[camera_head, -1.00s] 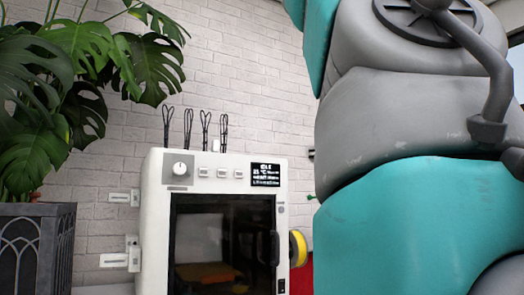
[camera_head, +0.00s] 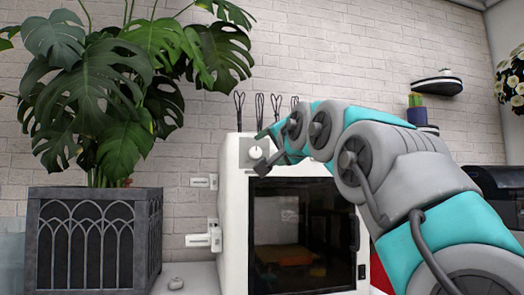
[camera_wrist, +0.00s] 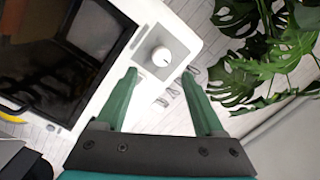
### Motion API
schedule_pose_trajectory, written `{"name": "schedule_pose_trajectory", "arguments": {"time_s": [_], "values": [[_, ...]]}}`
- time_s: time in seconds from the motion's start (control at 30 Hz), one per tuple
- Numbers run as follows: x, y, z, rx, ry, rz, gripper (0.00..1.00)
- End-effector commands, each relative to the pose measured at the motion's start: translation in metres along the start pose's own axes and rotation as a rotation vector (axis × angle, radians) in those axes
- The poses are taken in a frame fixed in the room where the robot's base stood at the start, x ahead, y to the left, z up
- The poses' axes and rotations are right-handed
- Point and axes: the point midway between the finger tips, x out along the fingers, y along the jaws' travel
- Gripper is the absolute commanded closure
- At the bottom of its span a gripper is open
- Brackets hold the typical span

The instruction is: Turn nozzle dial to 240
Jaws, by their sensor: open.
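The nozzle dial (camera_head: 256,152) is a round white knob on a grey square plate at the top left of the white printer's front (camera_head: 232,225). The dial also shows in the wrist view (camera_wrist: 161,57), with a small dark mark on it. My gripper (camera_wrist: 160,76) is open and empty. Its two green fingers point toward the dial, which appears just beyond and between the tips; I see no contact. In the head view my gripper (camera_head: 264,151) is at the dial's right edge. My arm hides the printer's display and buttons, so the setting cannot be read.
A large leafy plant in a dark pot (camera_head: 92,240) stands left of the printer. Several whisk-like wire tools (camera_head: 260,108) stick up behind the printer. White brackets (camera_head: 204,240) are on its left side. A small grey object (camera_head: 176,283) lies on the surface.

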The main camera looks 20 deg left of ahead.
Motion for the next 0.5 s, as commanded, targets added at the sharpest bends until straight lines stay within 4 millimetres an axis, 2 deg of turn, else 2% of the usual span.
{"name": "schedule_pose_trajectory", "arguments": {"time_s": [0.5], "values": [[0.055,-0.003,-0.001,0.002,0.001,0.000,0.30]]}}
